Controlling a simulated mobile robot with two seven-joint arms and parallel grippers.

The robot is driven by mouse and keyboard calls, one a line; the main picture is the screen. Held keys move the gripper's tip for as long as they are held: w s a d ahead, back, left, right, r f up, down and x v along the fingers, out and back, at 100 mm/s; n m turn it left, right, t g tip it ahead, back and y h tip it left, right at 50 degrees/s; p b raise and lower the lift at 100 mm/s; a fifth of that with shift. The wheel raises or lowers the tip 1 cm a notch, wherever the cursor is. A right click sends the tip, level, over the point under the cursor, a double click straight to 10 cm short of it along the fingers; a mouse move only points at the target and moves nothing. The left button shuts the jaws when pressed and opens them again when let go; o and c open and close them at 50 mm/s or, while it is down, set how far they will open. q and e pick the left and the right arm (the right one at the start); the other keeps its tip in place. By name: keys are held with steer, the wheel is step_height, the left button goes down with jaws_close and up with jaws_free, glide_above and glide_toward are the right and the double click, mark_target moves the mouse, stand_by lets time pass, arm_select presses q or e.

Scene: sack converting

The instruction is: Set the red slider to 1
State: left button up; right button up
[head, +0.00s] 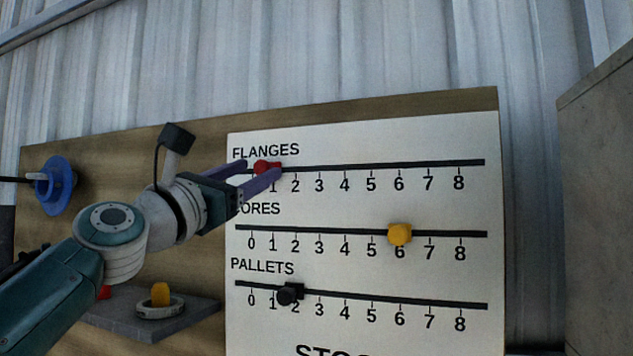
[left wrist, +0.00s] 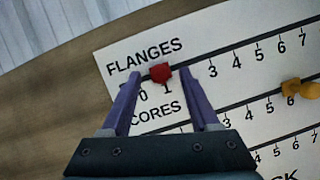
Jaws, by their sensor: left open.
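The red slider (head: 264,167) sits on the top track, labelled FLANGES, of the white board (head: 350,200). In the left wrist view the red slider (left wrist: 161,73) stands at about the 1 mark, just above that numeral. My left gripper (head: 262,168) is open, with its purple fingers on either side of the red slider. In the left wrist view the fingertips of the gripper (left wrist: 160,75) show gaps to the knob on both sides. The lower finger covers part of the scale near 0 and 1 in the head view. My right gripper is not in view.
A yellow slider (head: 400,234) is at 6 on the middle track. A black slider (head: 288,294) is just short of 2 on the PALLETS track. A grey shelf (head: 195,318) holds a ring with a yellow piece. A blue spool (head: 54,185) is at the left.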

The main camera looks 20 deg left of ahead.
arm_select(q)
steer(key=d+b+v, duration=0.1)
steer(key=v, duration=0.5)
steer(key=shift+s+a, duration=0.35)
steer(key=shift+a, duration=0.2)
steer(key=shift+f, duration=0.15)
steer(key=s+d+f+m+g+h+p, duration=0.1)
steer(key=s+d+f+m+g, duration=0.2)
steer(key=f+m, duration=0.3)
steer(key=s+d+f+m+g+p, duration=0.2)
steer(key=s+d+f+m+g, duration=0.2)
steer(key=f+m, duration=0.25)
steer(key=s+d+f+m+g+h+p, duration=0.1)
steer(key=s+d+f+m+g, duration=0.2)
steer(key=f+m, duration=0.3)
steer(key=s+a+f+m+g+y+p, duration=0.1)
steer(key=s+f+m+g+y, duration=0.1)
steer(key=s+f+m+g, duration=0.2)
steer(key=s+a+f+m+g+y+p, duration=0.1)
steer(key=s+f+m+g+y, duration=0.2)
steer(key=s+m, duration=0.7)
steer(key=s+f+g, duration=0.1)
steer(key=s, duration=0.6)
steer(key=shift+f+m+g+p, duration=0.3)
steer(key=shift+f+m+p, duration=0.05)
steer(key=shift+p, duration=0.05)
